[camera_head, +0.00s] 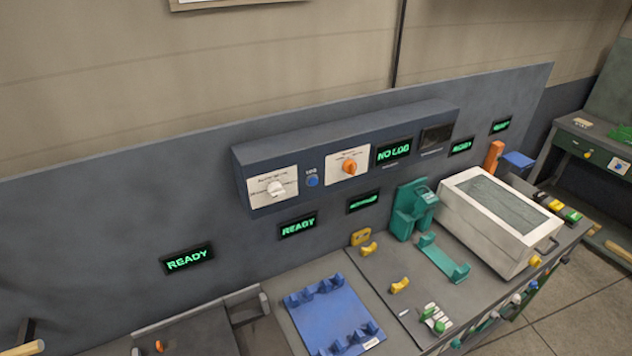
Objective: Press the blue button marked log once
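The blue button (312,182) is a small round knob on the front of the dark blue-grey control box (320,200), which is fixed to the back panel. A small pale label above it seems to read LOG, though it is blurred. It sits between a white knob (276,188) on a white plate and an orange knob (349,168) on another white plate. A green-lit display (394,151) to the right reads NO LOG. Nothing covers the button. Neither of my grippers is in view.
Below the box, a blue cradle tray (322,300), a teal fixture (410,210) and a white lidded box (480,240) stand on the bench. Other green displays, one reading READY (188,260), are on the panel. The space before the button is clear.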

